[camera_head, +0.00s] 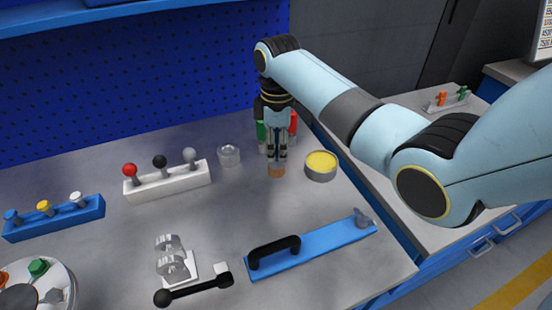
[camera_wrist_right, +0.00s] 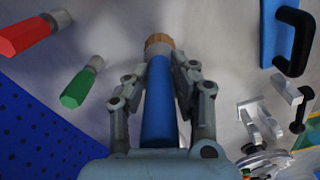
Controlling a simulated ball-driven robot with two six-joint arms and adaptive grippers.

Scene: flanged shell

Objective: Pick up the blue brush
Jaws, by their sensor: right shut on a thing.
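The blue brush shows in the right wrist view as a blue handle (camera_wrist_right: 157,110) with a tan bristle end (camera_wrist_right: 158,42). My right gripper (camera_head: 277,155) is shut on its handle, with one finger on each side in the wrist view (camera_wrist_right: 158,82). In the head view the brush is upright below the gripper, and only its tan bristle end (camera_head: 276,170) shows clearly; the fingers hide the handle. I cannot tell whether the bristles touch the table. My left gripper is not in view.
Red-handled (camera_head: 293,122) and green-handled (camera_head: 261,131) tools stand close behind the gripper. A yellow-filled tin (camera_head: 320,166) is to the right, a clear jar (camera_head: 229,155) to the left. A blue board with a black handle (camera_head: 320,247) lies in front. The grey table between is clear.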

